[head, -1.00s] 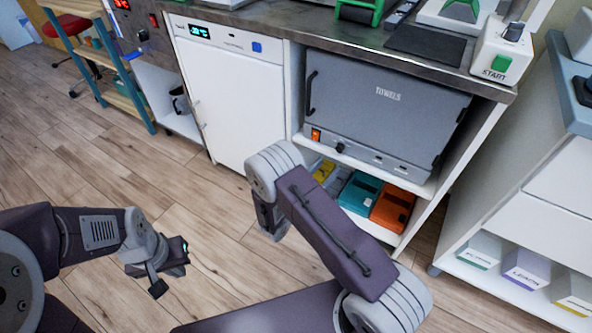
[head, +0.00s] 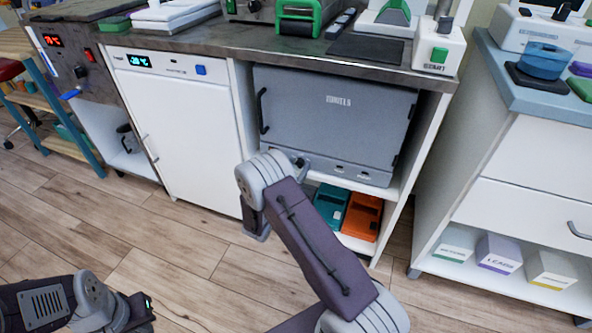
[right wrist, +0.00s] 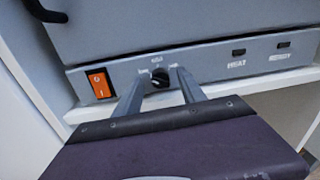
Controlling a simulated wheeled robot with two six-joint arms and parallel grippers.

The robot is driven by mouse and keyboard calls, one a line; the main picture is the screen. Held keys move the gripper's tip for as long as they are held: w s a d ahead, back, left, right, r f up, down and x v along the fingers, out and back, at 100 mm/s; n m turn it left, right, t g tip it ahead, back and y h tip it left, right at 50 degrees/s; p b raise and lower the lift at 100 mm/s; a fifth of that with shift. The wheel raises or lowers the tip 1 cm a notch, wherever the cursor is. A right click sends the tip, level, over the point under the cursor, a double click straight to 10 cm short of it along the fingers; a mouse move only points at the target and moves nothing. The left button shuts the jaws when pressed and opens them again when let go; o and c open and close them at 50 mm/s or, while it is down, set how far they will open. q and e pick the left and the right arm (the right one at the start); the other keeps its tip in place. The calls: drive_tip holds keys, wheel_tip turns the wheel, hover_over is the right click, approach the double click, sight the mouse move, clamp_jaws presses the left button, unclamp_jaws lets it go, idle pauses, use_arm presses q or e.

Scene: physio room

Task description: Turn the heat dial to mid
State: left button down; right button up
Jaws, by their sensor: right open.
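The heat dial (right wrist: 160,77) is a small black round knob on the lower front strip of the grey towel cabinet (head: 335,120). In the right wrist view it sits between the two fingers of my right gripper (right wrist: 161,72), which is open. I cannot tell whether the fingers touch it. Small marks lie around the dial, too blurred to read, and its pointer setting is unclear. In the head view my right arm hides the dial; part of the right gripper (head: 302,161) shows at the cabinet's lower edge. My left gripper (head: 138,311) is at the lower left, away from the cabinet.
An orange rocker switch (right wrist: 99,84) is left of the dial. Two small sockets are to its right. Teal (head: 331,208) and orange (head: 361,215) boxes stand on the shelf below. A white cabinet (head: 180,130) is at the left, with clear wooden floor in front.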

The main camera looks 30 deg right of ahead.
clamp_jaws()
drive_tip(key=shift+m, duration=0.4)
drive_tip(key=m, duration=0.2)
drive_tip(key=shift+m, duration=0.3)
drive_tip(key=m+b, duration=0.1)
drive_tip(key=m, duration=0.7)
drive_tip(key=shift+s+y, duration=0.1)
drive_tip(key=shift+y, duration=0.3)
unclamp_jaws()
